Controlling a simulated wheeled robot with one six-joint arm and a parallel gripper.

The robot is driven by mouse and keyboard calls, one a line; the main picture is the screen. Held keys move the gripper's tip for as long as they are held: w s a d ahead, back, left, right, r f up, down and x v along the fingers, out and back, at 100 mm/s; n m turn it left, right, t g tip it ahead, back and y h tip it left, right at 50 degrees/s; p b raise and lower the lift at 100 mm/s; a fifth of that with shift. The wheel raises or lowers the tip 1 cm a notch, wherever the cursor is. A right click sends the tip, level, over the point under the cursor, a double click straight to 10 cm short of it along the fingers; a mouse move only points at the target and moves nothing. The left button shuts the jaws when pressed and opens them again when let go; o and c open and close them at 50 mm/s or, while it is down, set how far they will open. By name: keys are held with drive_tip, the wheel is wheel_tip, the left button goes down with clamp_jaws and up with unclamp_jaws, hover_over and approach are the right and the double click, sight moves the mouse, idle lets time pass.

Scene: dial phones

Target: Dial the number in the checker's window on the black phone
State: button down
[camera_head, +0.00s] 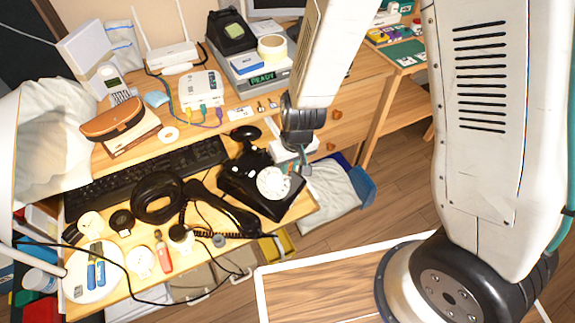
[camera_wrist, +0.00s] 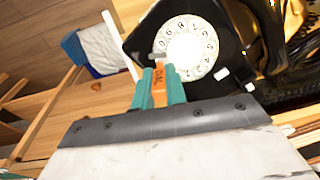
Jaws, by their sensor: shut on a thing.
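The black phone (camera_head: 240,192) stands near the front right of the desk, with its white dial (camera_head: 273,183) facing up. Its handset (camera_head: 226,211) appears to lie off to the left. In the wrist view the dial (camera_wrist: 191,48) shows black digits around its rim. The checker (camera_head: 270,88) stands at the back, its window (camera_head: 263,78) reading READY in green. My gripper (camera_wrist: 159,76) is shut on a slim orange tool (camera_wrist: 159,92) with a grey tip, which is by the dial's near left edge; I cannot tell whether it touches. In the head view my gripper (camera_head: 303,168) is right of the dial.
A black keyboard (camera_head: 150,176), a black headband-like ring (camera_head: 157,197), cables and small parts crowd the desk on the left. A grey cushion-like bundle (camera_head: 329,188) is beyond the right edge.

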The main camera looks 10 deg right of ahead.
idle(0.3)
drive_tip(key=shift+s+a, duration=0.65)
drive_tip(key=shift+s, duration=0.25)
drive_tip(key=shift+s+a, duration=0.65)
drive_tip(key=shift+s, duration=0.25)
drive_tip(key=shift+s+a, duration=0.65)
drive_tip(key=shift+s, duration=0.25)
drive_tip(key=shift+w+a+f, duration=0.15)
drive_tip(key=shift+w+f, duration=0.1)
drive_tip(key=shift+f, duration=0.3)
drive_tip(key=shift+w+a+f, duration=0.1)
drive_tip(key=shift+a+f, duration=0.05)
drive_tip(key=shift+f, duration=0.3)
